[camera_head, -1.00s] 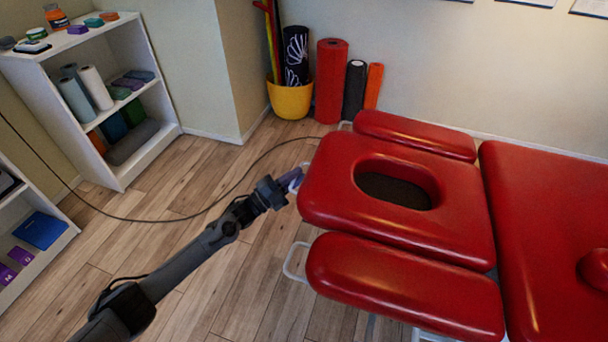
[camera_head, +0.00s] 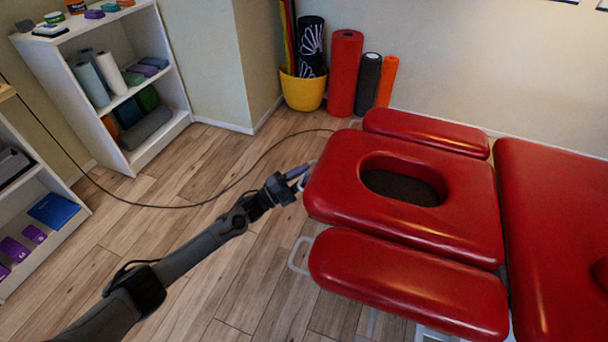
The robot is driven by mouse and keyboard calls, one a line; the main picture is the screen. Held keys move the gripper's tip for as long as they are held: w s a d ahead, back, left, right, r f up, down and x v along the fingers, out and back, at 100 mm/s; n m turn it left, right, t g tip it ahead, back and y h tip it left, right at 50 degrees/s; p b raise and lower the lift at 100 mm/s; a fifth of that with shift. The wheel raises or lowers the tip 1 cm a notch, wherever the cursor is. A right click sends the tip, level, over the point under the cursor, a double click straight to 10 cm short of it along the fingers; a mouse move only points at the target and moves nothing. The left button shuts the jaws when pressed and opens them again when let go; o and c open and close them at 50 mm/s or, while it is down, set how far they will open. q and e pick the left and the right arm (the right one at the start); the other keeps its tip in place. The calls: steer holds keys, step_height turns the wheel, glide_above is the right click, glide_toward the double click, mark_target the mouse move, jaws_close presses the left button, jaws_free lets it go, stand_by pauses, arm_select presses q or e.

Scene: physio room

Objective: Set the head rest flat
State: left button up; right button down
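The red padded head rest (camera_head: 345,205) with its oval face hole is at the right of centre, between two red arm pads. It looks roughly level with the main table section (camera_head: 555,215), though I cannot tell its exact tilt. My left gripper (camera_head: 299,178) is at the head rest's left end, next to a pale metal handle or bracket. Whether the fingers are closed on it is too small to tell. My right gripper is not in view.
The near arm pad (camera_head: 410,285) and far arm pad (camera_head: 428,132) flank the head rest. A dark cable (camera_head: 200,201) lies across the wooden floor. A white shelf (camera_head: 150,150), a yellow pot (camera_head: 303,92) and several rolls stand behind. Floor left of the table is otherwise clear.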

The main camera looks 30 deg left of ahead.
arm_select(q)
steer(key=p+v, duration=0.3)
steer(key=v, duration=0.7)
steer(key=shift+s+a+f+p, duration=0.15)
steer(key=shift+s+p, duration=0.15)
